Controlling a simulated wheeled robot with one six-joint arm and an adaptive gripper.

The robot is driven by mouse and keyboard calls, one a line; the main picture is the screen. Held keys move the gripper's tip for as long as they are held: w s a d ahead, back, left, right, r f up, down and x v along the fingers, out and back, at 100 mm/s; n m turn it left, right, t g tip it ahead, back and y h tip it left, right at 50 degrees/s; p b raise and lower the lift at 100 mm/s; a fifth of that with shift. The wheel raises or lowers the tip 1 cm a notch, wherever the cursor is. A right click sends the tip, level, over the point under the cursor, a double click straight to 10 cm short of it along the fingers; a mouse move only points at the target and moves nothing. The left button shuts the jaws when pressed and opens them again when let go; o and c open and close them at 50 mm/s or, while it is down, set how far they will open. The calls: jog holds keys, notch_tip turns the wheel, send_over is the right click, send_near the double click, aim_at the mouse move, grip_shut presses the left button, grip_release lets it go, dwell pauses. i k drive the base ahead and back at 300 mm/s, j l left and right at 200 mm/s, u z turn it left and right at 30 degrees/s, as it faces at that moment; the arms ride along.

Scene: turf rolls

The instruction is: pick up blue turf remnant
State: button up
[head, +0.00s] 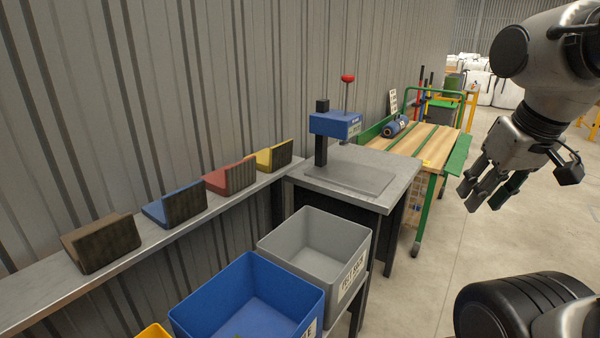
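The blue turf remnant (167,208) sits on a narrow metal shelf along the corrugated wall, left of centre. It shows blue on its left and top, with a dark, rough face turned to the right. A brown remnant (90,250) is nearer on the same shelf, and a red one (228,177) and a yellow one (270,158) are farther along. My gripper (485,196) hangs at the right, far from the shelf. Its fingers are apart and nothing shows between them.
The shelf (40,300) runs along the wall. A blue bin (235,300), a grey bin (315,245) and part of a yellow one (153,331) stand before it. A metal bench (385,192) bears a blue-topped press (335,124). A green-framed wooden table (430,145) stands beyond.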

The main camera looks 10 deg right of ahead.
aim_at(170, 211)
jog(key=u, duration=0.4)
jog(key=i+l+u, duration=0.1)
jog(key=u, duration=0.3)
jog(key=l+u, duration=0.2)
jog(key=u, duration=0.2)
jog(key=i+l+u, duration=0.1)
jog(key=u, duration=0.3)
